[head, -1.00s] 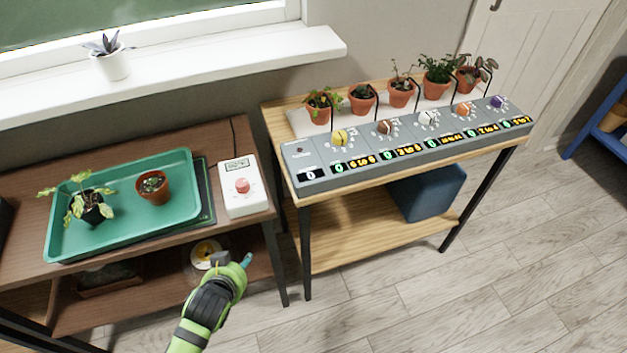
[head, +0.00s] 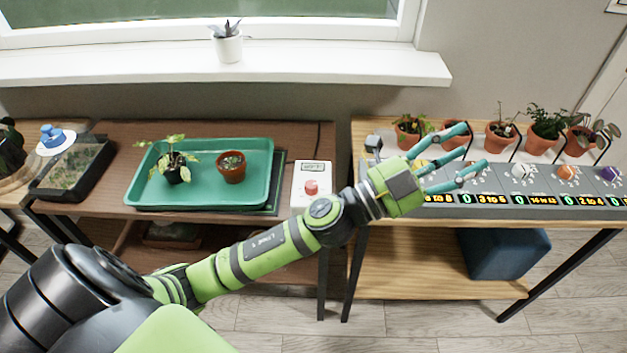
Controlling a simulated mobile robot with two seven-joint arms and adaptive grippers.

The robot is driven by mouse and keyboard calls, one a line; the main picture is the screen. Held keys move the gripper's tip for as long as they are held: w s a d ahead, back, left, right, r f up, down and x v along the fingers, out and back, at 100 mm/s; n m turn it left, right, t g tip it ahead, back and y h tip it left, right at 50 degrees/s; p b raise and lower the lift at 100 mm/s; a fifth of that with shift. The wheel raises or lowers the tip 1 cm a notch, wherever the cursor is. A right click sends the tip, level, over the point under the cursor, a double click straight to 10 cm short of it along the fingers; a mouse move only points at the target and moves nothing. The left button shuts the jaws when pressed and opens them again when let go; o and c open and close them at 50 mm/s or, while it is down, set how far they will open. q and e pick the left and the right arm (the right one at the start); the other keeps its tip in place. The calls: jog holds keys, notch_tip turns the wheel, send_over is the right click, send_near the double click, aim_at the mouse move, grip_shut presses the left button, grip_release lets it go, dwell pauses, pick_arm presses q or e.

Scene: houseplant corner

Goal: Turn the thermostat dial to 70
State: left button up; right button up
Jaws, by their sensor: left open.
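The thermostat is a white box (head: 311,196) with a red dial (head: 311,187) and a small display (head: 312,167). It stands on the brown table, right of the green tray. The display digits are too small to read. My left gripper (head: 472,152) is open, its teal fingers spread and pointing right. It is to the right of the thermostat, in front of part of the grey console, and holds nothing that I can see. My left forearm passes just below and right of the thermostat, which stays mostly visible. My right gripper is not in view.
The green tray (head: 205,204) holds two potted plants on a dark mat. The grey console (head: 535,180) carries coloured knobs and lit displays, with several potted plants (head: 547,120) behind. A blue bin (head: 495,254) sits on the lower shelf. A white-potted plant (head: 228,46) stands on the sill.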

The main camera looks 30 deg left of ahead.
pick_arm(q)
jog(key=s+d+m+g+h, duration=0.2)
jog(key=d+m+g+h, duration=0.2)
jog(key=m+g, duration=0.25)
jog(key=m+g+y, duration=0.9)
jog(key=g+y, duration=0.2)
jog(key=y, duration=0.8)
send_over(312, 184)
notch_tip(312, 184, down, 14)
jog(key=shift+d+r, duration=0.15)
jog(key=shift+r, duration=0.1)
jog(key=shift+f, duration=0.35)
jog(key=shift+a+f, duration=0.2)
jog(key=shift+f, duration=2.9)
jog(key=shift+m, duration=0.25)
grip_shut()
